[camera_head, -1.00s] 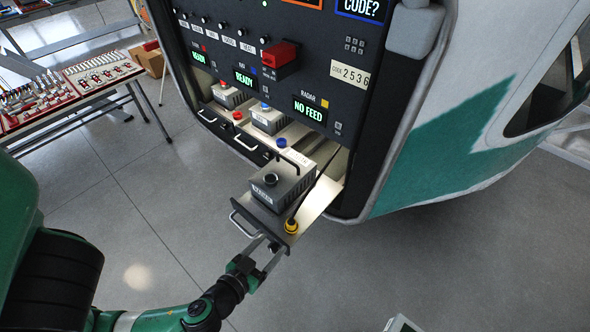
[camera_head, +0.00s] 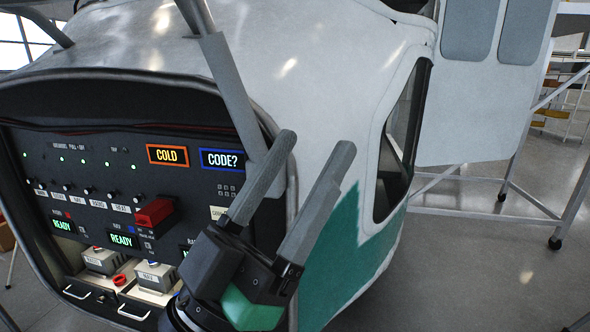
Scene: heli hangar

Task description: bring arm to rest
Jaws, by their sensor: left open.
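My left gripper (camera_head: 302,160) is raised close to the camera, in front of the helicopter's right part of the panel and its side. Its two grey fingers point up and to the right and stand well apart, with nothing between them. The gripper's body hides the lower right of the panel, including most of the third display and the bay below it. My right gripper is not in view.
The helicopter nose (camera_head: 330,95) fills the middle. Its black panel (camera_head: 100,165) shows COLD and CODE? displays and a red handle (camera_head: 154,212). Grey boxes (camera_head: 155,275) sit in the lower bays. Wheeled metal stairs (camera_head: 560,215) stand at right; open floor (camera_head: 470,280) lies before them.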

